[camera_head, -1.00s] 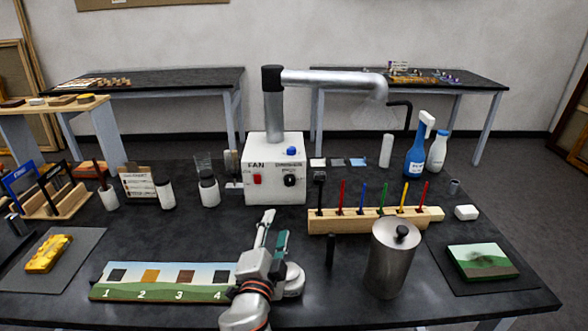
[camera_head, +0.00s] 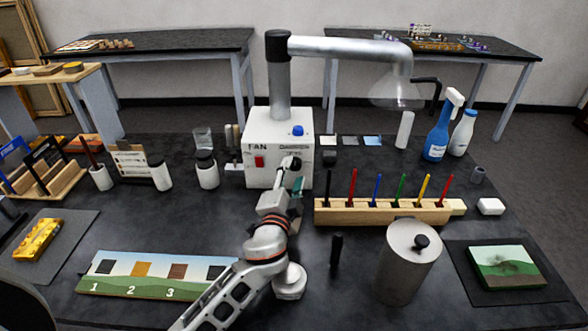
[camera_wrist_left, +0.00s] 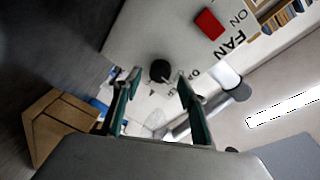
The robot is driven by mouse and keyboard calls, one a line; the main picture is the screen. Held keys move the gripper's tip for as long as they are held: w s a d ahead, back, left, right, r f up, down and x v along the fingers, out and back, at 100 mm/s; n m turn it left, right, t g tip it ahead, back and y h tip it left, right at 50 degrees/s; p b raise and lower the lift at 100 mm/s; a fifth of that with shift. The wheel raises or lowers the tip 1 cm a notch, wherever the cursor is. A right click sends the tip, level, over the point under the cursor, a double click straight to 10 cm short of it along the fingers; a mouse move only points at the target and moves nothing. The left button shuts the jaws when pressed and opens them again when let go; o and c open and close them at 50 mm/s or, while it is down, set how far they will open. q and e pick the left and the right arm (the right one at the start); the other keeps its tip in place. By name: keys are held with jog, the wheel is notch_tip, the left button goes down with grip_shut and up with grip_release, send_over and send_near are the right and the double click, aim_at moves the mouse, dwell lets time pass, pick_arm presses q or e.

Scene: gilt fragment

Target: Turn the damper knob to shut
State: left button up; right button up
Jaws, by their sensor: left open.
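The white fan box (camera_head: 264,151) stands at the middle of the dark table, with a duct rising from its top. The black damper knob (camera_head: 295,163) is on the right of its front face, partly hidden by my gripper. My left gripper (camera_head: 289,174) is open and empty in front of the knob. In the left wrist view the round knob (camera_wrist_left: 160,71) shows between the two spread fingers of my gripper (camera_wrist_left: 157,83), just past their tips. I cannot tell whether a finger touches it. My right gripper is in no view.
A red switch (camera_head: 259,161) is left of the knob; a blue button (camera_head: 297,130) is on the box top. A wooden rack (camera_head: 385,212) of coloured tools stands right of my gripper. A metal canister (camera_head: 406,268) and numbered board (camera_head: 140,273) are nearer.

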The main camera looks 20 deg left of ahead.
pick_arm(q)
jog(key=shift+w+a, duration=0.1)
jog(key=shift+w, duration=0.85)
jog(key=c, duration=1.1)
